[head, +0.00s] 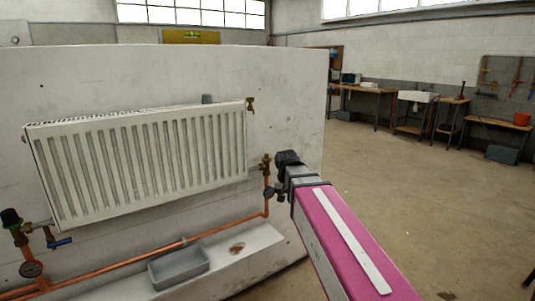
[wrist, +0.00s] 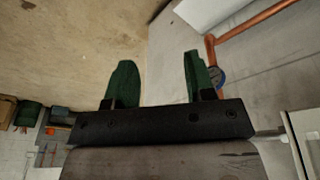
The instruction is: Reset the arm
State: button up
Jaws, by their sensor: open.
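My gripper (wrist: 158,75) shows in the wrist view as two green fingers on a black bar. The fingers are apart, with nothing between them but floor and the pale edge of the wall block. In the head view my magenta arm reaches from the lower right toward the radiator's right end; the fingers cannot be made out there. The white radiator (head: 145,160) hangs on the wall panel (head: 180,75). A brass valve (head: 265,163) stands at its right end, close to my arm's black end in the picture.
A copper pipe (head: 165,248) runs low along the wall, above a ledge holding a grey tray (head: 178,268). The pipe also shows in the wrist view (wrist: 250,25), near a blue round part (wrist: 217,76). Open floor (head: 410,190) lies right; workbenches (head: 490,122) stand behind.

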jog(key=s+d+f, duration=0.3)
jog(key=s+f, duration=0.1)
jog(key=f, duration=0.3)
jog(key=s+d+f+g, duration=0.1)
jog(key=s+d+f, duration=0.3)
jog(key=f, duration=0.3)
jog(key=s+d+f+n+g, duration=0.1)
jog(key=s+d+f, duration=0.3)
jog(key=f, duration=0.4)
jog(key=shift+s+y, duration=0.25)
jog(key=shift+y, duration=0.15)
